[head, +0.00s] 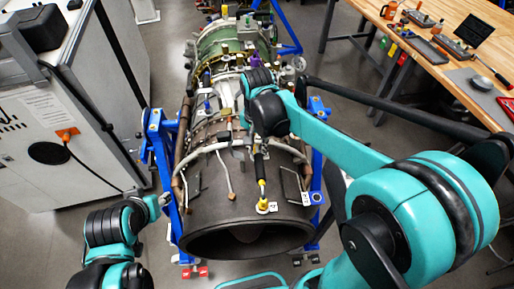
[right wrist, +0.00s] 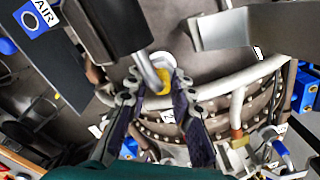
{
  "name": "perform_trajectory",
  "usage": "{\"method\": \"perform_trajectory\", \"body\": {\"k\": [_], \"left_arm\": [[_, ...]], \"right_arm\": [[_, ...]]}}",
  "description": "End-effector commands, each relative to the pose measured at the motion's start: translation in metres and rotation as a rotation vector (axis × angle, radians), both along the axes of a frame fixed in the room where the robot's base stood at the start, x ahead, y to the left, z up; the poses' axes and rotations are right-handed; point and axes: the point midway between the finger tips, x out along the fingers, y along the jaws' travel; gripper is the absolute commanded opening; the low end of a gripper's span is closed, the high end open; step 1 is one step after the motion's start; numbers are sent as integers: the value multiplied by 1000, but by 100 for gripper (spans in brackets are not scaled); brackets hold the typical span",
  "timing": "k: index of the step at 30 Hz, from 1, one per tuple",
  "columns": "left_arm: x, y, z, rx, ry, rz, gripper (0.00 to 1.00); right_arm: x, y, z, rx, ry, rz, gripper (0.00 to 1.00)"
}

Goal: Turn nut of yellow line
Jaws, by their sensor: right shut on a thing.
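The turbine (head: 215,205) lies along its stand, its dark open end toward me. A yellow fitting (head: 263,206) sits on top of the dark casing near that end, beside a small white tag. My right gripper (head: 261,181) reaches down over the casing just behind this fitting. In the right wrist view my right gripper (right wrist: 158,84) has a finger on each side of a yellow nut (right wrist: 165,82) and is shut on it. A silvery tube (right wrist: 149,70) passes by the nut. My left gripper (head: 160,203) is beside the stand's left side; its fingers are too small to read.
Blue stand posts (head: 160,150) flank the turbine. Bare pipes (head: 226,172) run over the casing near my right gripper. A grey cabinet (head: 70,110) stands at left. A wooden workbench (head: 440,70) with tools is at upper right. Grey floor lies between them.

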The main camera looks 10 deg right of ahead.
Motion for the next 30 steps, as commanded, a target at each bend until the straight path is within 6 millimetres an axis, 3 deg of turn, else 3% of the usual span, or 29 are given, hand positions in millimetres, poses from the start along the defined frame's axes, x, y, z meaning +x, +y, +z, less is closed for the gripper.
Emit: {"method": "perform_trajectory", "body": {"k": [17,18,19,30], "left_arm": [[0,0,-1,0,0,0,44],[0,0,-1,0,0,0,44],[0,0,-1,0,0,0,44],[0,0,-1,0,0,0,44]], "right_arm": [[0,0,1,0,-1,-33,0],[0,0,1,0,-1,-33,28],[0,0,1,0,-1,-33,32],[0,0,5,0,0,-32,32]]}}
